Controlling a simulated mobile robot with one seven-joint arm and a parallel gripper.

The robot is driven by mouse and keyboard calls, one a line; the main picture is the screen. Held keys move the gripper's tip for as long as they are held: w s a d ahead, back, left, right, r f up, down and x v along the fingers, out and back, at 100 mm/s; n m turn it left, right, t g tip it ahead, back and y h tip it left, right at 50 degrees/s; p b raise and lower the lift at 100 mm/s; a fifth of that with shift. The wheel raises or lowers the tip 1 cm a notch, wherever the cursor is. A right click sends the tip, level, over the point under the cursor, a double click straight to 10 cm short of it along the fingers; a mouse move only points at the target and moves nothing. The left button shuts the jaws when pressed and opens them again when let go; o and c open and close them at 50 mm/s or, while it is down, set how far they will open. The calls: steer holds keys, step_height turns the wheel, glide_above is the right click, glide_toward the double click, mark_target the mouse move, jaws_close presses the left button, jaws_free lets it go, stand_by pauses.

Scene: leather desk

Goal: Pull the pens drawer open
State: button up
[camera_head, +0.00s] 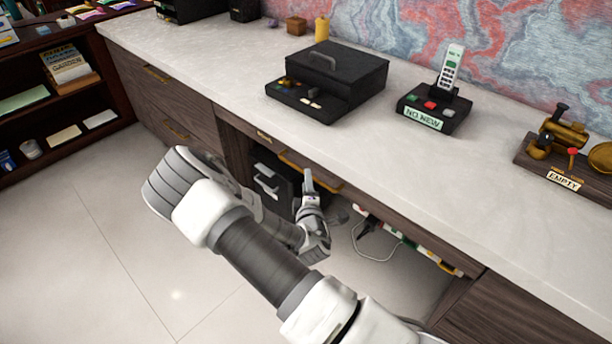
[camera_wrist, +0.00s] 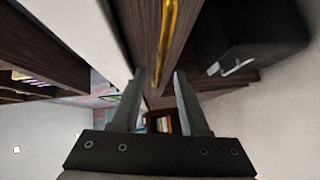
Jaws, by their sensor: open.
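The drawer under the middle of the desk has a dark wood front and a long brass handle (camera_head: 318,174). A small label plate (camera_head: 264,137) is on the front to the left of the handle; its text is too small to read. The drawer looks shut. My gripper (camera_head: 307,178) is just below and in front of the handle. In the wrist view my gripper (camera_wrist: 160,74) is open and empty. The brass handle (camera_wrist: 169,35) runs lengthwise between and beyond the fingertips there. I cannot tell whether the fingers are around it or short of it.
The pale desktop (camera_head: 215,75) holds a black box (camera_head: 335,75), a phone on a black base (camera_head: 435,105) and a brass device (camera_head: 563,137). A dark cabinet (camera_head: 272,175) stands under the desk, left of my gripper. A white cable (camera_head: 375,250) hangs at right. Floor is clear at left.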

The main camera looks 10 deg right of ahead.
steer(key=shift+w+d+f+b, duration=0.15)
steer(key=shift+w+d, duration=0.05)
steer(key=shift+w, duration=0.95)
steer(key=shift+w+d+f+b, duration=0.15)
steer(key=shift+w, duration=0.95)
jaws_close()
